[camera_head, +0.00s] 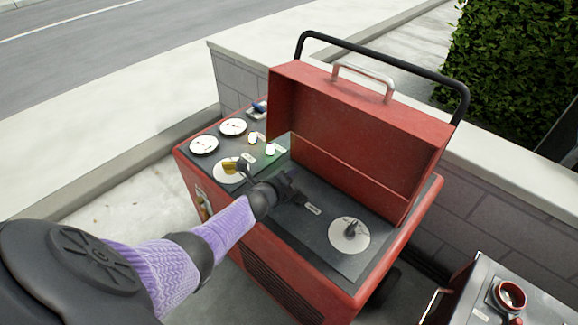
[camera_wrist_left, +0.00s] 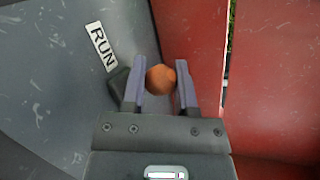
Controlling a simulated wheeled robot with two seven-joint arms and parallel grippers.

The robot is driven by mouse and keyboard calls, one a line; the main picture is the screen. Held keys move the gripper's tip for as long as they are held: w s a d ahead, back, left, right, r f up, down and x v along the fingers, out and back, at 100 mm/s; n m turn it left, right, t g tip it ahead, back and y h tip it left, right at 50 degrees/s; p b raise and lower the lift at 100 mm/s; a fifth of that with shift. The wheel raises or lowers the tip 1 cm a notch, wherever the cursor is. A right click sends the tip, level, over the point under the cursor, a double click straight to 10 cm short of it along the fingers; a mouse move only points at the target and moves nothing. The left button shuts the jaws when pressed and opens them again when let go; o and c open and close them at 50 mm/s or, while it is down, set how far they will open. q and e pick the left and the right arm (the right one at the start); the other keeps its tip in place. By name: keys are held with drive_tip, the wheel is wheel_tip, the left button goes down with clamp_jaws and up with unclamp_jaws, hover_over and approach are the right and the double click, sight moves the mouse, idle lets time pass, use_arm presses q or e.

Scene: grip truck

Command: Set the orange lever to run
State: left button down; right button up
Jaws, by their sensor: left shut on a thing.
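The orange lever's round knob (camera_wrist_left: 161,80) shows between the two fingers of my left gripper (camera_wrist_left: 160,88) in the left wrist view. The gripper is shut on it. In the head view my left gripper (camera_head: 283,183) is over the dark panel of the red machine (camera_head: 292,262), and the orange knob is hidden there. A white RUN label (camera_wrist_left: 102,46) lies on the grey panel to the left of the knob in the wrist view. A small dark block (camera_wrist_left: 118,84) sits between label and fingers. My right gripper is not in view.
The raised red lid (camera_head: 355,130) stands just behind the gripper. The panel also holds a yellow-handled dial (camera_head: 230,170), a black-knobbed dial (camera_head: 348,236), two gauges (camera_head: 218,135) and small switches. A grey cart with a red cup (camera_head: 510,295) stands at lower right.

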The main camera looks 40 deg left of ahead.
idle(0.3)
use_arm(q)
drive_tip(key=c, duration=0.8)
unclamp_jaws()
drive_tip(key=shift+f, duration=0.1)
drive_tip(key=o, duration=0.4)
